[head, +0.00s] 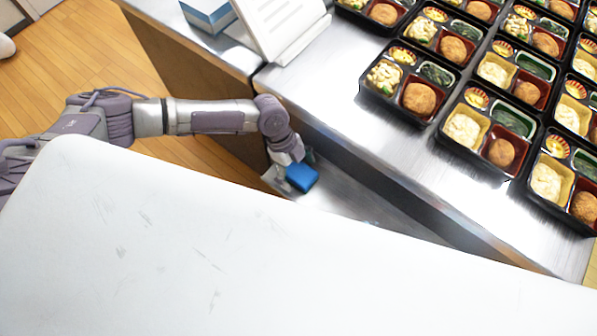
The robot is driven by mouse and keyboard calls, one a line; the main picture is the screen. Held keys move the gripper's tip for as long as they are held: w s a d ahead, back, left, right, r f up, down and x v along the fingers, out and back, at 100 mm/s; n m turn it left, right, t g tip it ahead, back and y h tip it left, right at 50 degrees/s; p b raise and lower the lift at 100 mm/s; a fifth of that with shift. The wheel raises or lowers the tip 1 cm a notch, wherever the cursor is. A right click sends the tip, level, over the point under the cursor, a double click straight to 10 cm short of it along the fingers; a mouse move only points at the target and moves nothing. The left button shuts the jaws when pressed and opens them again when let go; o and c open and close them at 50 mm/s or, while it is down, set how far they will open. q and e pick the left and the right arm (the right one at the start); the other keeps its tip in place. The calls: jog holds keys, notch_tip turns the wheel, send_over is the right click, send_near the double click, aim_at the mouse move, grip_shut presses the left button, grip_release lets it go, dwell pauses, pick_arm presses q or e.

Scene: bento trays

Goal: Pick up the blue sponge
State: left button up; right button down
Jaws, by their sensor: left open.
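The blue sponge (302,177) shows near the middle of the head view, on or just above a lower metal surface below the front edge of the steel counter. My left gripper (287,180) is at the sponge's left side, pointing down. It is open, but its fingers are mostly hidden, and I cannot tell whether they touch the sponge. My right gripper is not in view.
The steel counter (345,85) holds several bento trays (408,92) at the right. A white stand with a sheet (275,22) and a blue-and-white box (208,12) are at the back. A large white surface (200,250) fills the foreground, close to the sponge.

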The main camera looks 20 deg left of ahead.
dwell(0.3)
pick_arm(q)
jog(key=c, duration=1)
jog(key=shift+c, duration=0.2)
notch_tip(320, 180, up, 28)
jog(key=shift+r, duration=0.25)
